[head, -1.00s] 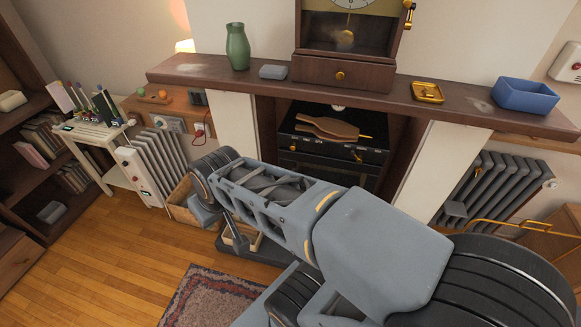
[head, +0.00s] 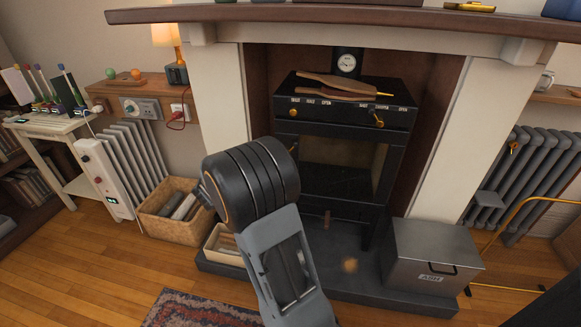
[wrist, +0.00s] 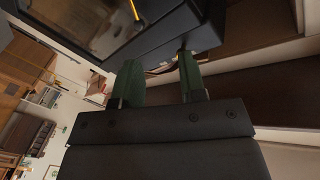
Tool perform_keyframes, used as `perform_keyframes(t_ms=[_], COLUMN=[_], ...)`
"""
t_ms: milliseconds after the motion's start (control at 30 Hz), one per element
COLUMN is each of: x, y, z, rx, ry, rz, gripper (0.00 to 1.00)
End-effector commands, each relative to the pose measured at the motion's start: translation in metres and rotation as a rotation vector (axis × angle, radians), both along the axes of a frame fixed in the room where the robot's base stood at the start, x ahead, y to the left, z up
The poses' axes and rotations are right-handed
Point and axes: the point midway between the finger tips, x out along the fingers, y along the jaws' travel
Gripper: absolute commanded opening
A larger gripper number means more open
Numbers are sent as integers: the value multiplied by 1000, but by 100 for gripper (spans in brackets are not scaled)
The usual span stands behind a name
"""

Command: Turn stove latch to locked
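The black stove (head: 345,128) stands in the fireplace, with a dark glass door below a front strip of small labels. Two brass knobs sit on that strip, a left knob (head: 293,112) and a right knob (head: 378,119). I cannot tell which fitting is the latch.
Paddle-shaped boards (head: 345,86) lie on the stove top. A grey metal box (head: 432,262) stands on the hearth at right. A wicker basket (head: 172,222) and a white radiator (head: 105,180) are at left. The mantel shelf (head: 340,14) overhangs the stove.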

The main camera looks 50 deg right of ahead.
Motion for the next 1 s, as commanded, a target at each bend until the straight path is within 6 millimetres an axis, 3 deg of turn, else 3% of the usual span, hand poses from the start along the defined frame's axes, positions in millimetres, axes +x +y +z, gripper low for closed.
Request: perform_keyframes(t_ms=[33,200,367,700,1000], x=[-5,-16,-17,-12,-9], y=[-3,-14,-37,-102,-137], z=[-14,-24,-25,-25,-23], rx=[-12,-34,-40,-40,-39], ry=[3,9,11,8,11], rz=[-44,-131,-146,-142,-139], gripper=[38,38,38,38,38])
